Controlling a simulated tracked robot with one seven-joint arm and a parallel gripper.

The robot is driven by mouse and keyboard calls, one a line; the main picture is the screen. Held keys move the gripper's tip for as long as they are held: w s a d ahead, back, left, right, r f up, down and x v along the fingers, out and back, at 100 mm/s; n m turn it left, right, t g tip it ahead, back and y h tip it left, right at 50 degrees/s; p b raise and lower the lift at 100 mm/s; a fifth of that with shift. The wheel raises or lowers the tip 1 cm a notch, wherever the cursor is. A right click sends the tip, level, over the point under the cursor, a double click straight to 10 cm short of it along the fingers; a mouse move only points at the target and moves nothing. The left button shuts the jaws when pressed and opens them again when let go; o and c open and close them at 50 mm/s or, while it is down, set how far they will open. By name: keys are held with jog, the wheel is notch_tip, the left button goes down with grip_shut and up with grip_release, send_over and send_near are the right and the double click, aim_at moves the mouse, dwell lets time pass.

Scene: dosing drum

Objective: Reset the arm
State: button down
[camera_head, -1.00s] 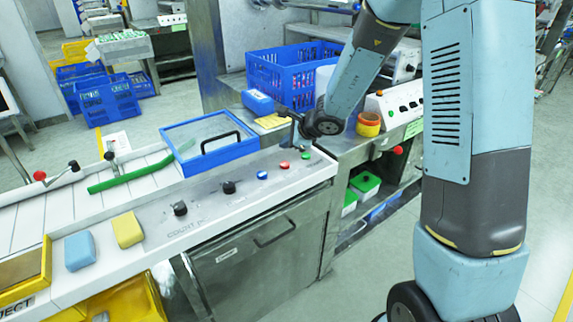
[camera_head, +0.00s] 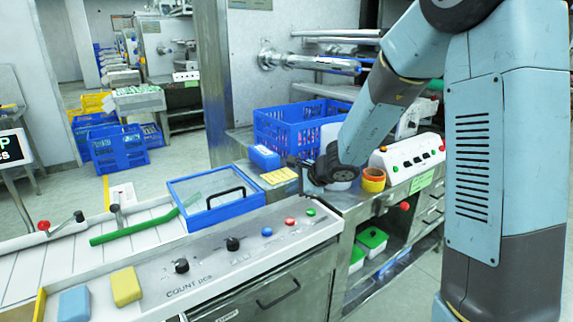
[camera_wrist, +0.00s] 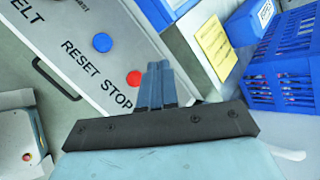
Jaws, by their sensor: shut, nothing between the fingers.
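My gripper (camera_wrist: 158,84) is shut and empty in the wrist view, its two fingers pressed together above the edge of the control panel. Beside the fingertips is a red button (camera_wrist: 134,78) over the word STOP, and farther left a blue button (camera_wrist: 102,42) over RESET. In the head view my arm reaches down from the upper right, and its wrist is near the right end of the panel (camera_head: 215,262). The fingers are hard to make out there. The panel also carries black knobs, a red button (camera_head: 290,221) and a green button (camera_head: 311,212).
A blue-framed clear lid (camera_head: 212,196) with a black handle lies behind the panel. A blue crate (camera_head: 290,128), a blue box (camera_head: 264,157) and an orange cup (camera_head: 373,180) stand near my wrist. A yellow block (camera_head: 126,286) and a blue block (camera_head: 75,303) lie at the left.

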jog(key=s+d+r+n+g, duration=0.1)
jog(key=s+d+r+n, duration=0.2)
jog(key=s+r+n, duration=0.35)
jog(key=s+d+r+n, duration=0.3)
jog(key=s+r+n, duration=0.1)
jog(key=s+r, duration=0.45)
jog(key=s+d+r+n+h, duration=0.2)
jog(key=s+d+n+h, duration=0.3)
jog(key=s+d, duration=0.9)
jog(key=shift+s+d+r+h, duration=0.3)
jog(key=shift+s+r+h, duration=0.05)
jog(key=shift+s+h, duration=0.85)
